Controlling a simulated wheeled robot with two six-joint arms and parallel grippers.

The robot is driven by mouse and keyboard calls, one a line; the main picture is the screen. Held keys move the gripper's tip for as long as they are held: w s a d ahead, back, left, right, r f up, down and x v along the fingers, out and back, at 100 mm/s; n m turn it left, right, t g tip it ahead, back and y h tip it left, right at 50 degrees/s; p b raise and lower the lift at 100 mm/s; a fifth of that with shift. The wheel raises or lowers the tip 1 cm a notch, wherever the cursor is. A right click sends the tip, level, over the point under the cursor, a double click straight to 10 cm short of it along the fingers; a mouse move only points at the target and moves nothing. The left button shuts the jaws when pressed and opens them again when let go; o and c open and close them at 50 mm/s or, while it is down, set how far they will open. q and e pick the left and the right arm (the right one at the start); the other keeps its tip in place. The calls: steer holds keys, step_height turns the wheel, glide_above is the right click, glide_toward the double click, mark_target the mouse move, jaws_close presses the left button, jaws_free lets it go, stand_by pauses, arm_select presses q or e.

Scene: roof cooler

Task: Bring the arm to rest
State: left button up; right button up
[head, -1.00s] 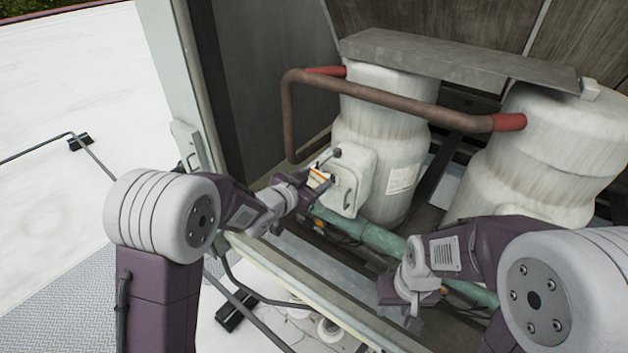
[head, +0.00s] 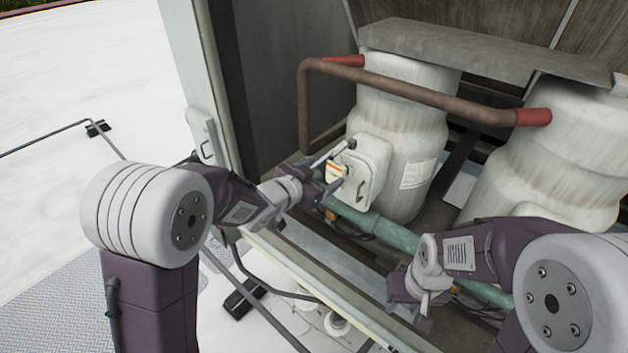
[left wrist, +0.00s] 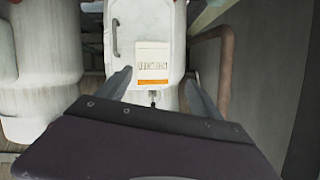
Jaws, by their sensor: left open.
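My left gripper (head: 335,168) is open and empty in the head view, in front of the white terminal box (head: 361,172) on the left compressor (head: 402,125). In the left wrist view its two fingers (left wrist: 155,88) stand apart, with the box (left wrist: 146,25) and its white label with an orange stripe (left wrist: 152,63) beyond and between them. I cannot tell whether a finger touches the box. My right gripper (head: 410,312) is low over the cabinet's front edge in the head view; its fingers are too unclear to read.
A brown pipe with red ends (head: 420,95) runs across both compressors. A green pipe (head: 375,228) runs below them. The second compressor (head: 560,150) stands at the right. A cabinet post (head: 200,80) rises left of the opening. White roof (head: 80,75) lies open at the far left.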

arm_select(q)
steer(key=v, duration=0.6)
steer(key=shift+b, duration=0.45)
steer(key=s+a+f+n+g+y+b, duration=0.1)
steer(key=a+f+n+y+b, duration=0.2)
steer(key=f, duration=0.4)
steer(key=s+a+f+n+y+b, duration=0.1)
steer(key=a+f+b, duration=0.3)
steer(key=f+b, duration=0.25)
steer(key=s+a+f+n+g+y+b, duration=0.1)
steer(key=a+f+y+b, duration=0.15)
steer(key=f, duration=0.45)
steer(key=s+a+f+n+g, duration=0.2)
steer(key=s+f+g, duration=0.2)
steer(key=s, duration=0.5)
steer(key=s+a+f+n+g+b, duration=0.1)
steer(key=s+a+f+n+g, duration=0.1)
steer(key=s+f+g, duration=0.2)
steer(key=s+f+y, duration=0.1)
steer(key=s+f, duration=0.2)
steer(key=s, duration=0.2)
steer(key=shift+s+g, duration=0.3)
steer(key=shift+g, duration=0.1)
